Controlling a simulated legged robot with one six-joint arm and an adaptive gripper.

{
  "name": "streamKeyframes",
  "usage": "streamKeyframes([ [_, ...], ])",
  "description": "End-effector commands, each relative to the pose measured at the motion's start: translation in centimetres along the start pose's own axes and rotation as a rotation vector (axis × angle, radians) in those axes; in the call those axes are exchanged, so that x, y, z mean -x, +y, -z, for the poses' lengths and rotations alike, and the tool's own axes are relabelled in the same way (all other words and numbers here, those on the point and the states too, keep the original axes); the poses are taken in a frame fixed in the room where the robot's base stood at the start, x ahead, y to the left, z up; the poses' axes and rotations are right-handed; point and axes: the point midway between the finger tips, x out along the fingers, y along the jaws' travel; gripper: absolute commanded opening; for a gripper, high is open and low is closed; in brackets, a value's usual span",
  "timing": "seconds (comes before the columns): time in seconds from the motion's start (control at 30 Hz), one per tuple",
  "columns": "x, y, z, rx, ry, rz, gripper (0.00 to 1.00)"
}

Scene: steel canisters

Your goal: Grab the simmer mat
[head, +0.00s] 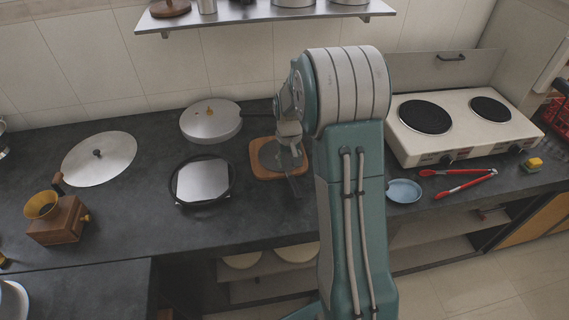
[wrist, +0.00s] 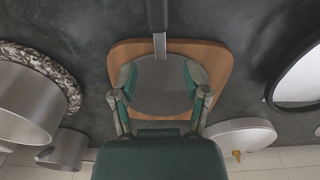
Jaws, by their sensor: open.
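The simmer mat (wrist: 160,90) is a flat grey disc with a long handle, metal near the disc and dark further out. It lies on a wooden board (wrist: 216,62) on the dark counter. In the head view the disc (head: 268,154) is partly hidden by my gripper (head: 287,150), and its dark handle points toward the counter's front edge. In the wrist view my gripper (wrist: 160,76) is open, with one finger over each side of the disc. I cannot tell whether the fingers touch it.
A lidded pan (head: 211,122) stands behind. A two-plate hob (head: 464,121), a blue dish (head: 404,191) and red tongs (head: 465,184) are to the right. In the wrist view, steel pots (wrist: 30,102) stand left. The left counter has free room.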

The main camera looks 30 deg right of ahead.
Motion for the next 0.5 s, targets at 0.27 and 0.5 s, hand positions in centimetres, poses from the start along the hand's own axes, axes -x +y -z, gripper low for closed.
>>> streamKeyframes([
  [0.27,-4.1,0.0,0.8,0.000,-0.002,0.000,0.60],
  [0.5,-4.6,0.0,0.8,0.000,0.000,0.000,0.60],
])
